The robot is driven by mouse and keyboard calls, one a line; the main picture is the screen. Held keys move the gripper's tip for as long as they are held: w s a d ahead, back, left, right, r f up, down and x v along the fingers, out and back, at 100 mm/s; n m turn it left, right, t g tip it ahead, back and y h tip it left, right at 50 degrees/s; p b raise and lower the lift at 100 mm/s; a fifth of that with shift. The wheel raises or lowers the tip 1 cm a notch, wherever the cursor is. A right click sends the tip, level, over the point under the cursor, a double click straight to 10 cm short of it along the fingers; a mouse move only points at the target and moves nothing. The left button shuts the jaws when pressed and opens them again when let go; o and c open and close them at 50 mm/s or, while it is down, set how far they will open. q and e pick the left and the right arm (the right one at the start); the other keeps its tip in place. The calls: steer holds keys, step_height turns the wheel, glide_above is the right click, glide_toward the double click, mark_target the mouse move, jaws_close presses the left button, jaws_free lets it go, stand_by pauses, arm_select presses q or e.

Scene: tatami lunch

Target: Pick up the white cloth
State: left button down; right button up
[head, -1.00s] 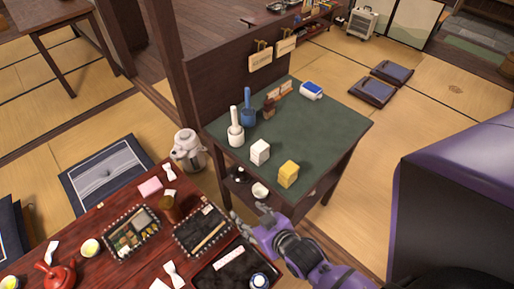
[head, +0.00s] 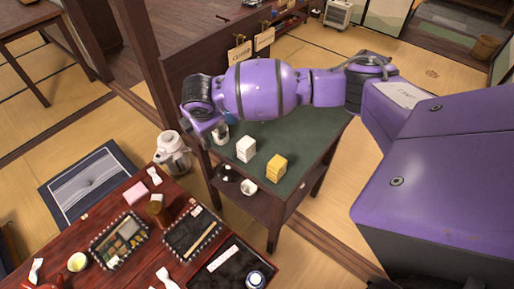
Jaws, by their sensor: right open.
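A white folded stack (head: 246,149), which looks like the white cloth, sits on the green-topped side table (head: 300,150) near its front edge. A similar yellow stack (head: 276,168) sits to its right, apart from it. My right gripper (head: 212,132) is open at the table's left end, to the left of the white stack in the picture and apart from it. The fingers are small and partly lost against things behind them. My right arm stretches across the table and hides much of its back. My left gripper is not in view.
A white upright holder (head: 221,137) stands beside the gripper, partly hidden. The red low table (head: 90,238) holds lunch trays, a pink block (head: 136,193) and several white napkins. A pot (head: 172,154) stands left of the side table. The green top's front right is clear.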

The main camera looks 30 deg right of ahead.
mark_target(244, 143)
steer(key=s+d+g+h, duration=0.1)
steer(key=s+d, duration=0.1)
steer(key=s+d+f+n+g+h, duration=0.1)
steer(key=s+d, duration=0.1)
steer(key=d, duration=0.1)
steer(key=s+d+f+n+g+h, duration=0.1)
steer(key=s+d, duration=0.1)
steer(key=s, duration=0.1)
steer(key=shift+d+g, duration=0.3)
steer(key=shift+d, duration=0.1)
steer(key=shift+d+f, duration=0.1)
steer(key=shift+f, duration=0.15)
steer(key=x, duration=0.4)
steer(key=w+x, duration=0.1)
steer(key=x, duration=0.1)
steer(key=shift+d+f, duration=0.1)
steer(key=shift+f, duration=0.05)
steer(key=shift+d+f, duration=0.15)
steer(key=shift+f, duration=0.2)
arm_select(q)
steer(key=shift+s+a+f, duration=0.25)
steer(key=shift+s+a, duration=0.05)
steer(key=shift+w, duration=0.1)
arm_select(e)
steer(key=shift+w, duration=0.1)
steer(key=c, duration=1.3)
steer(key=shift+r, duration=0.1)
steer(key=shift+c, duration=0.2)
